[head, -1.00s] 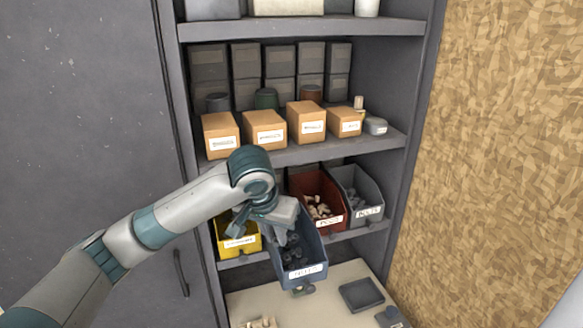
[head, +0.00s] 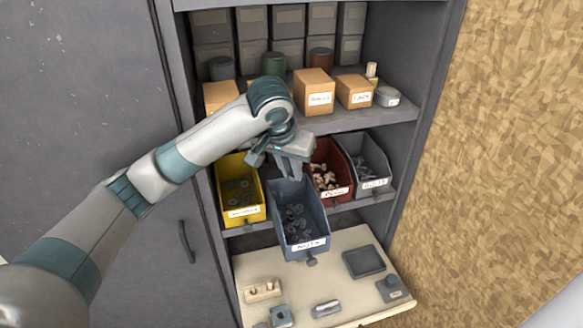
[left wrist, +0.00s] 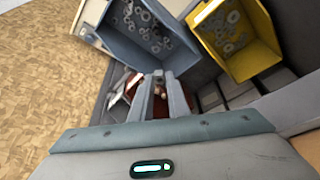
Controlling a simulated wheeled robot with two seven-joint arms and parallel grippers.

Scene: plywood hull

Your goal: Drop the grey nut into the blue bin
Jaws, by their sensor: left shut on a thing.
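The blue bin (head: 297,228) juts out from the lower shelf. It is labelled NUTS and holds several grey nuts. In the left wrist view the blue bin (left wrist: 118,48) lies just beyond the fingertips. My left gripper (head: 292,170) is over the bin's back end, fingers pointing down. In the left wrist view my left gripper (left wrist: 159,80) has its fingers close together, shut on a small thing. The fingers hide most of it; I take it to be the grey nut, but cannot make out its shape. My right gripper is not in view.
A yellow bin (head: 228,165) stands left of the blue bin. A red bin (head: 345,159) and a grey bin (head: 386,163) stand to the right. Cardboard boxes (head: 314,91) line the shelf above. A worktop (head: 340,285) below holds a dark tray (head: 363,262) and small parts.

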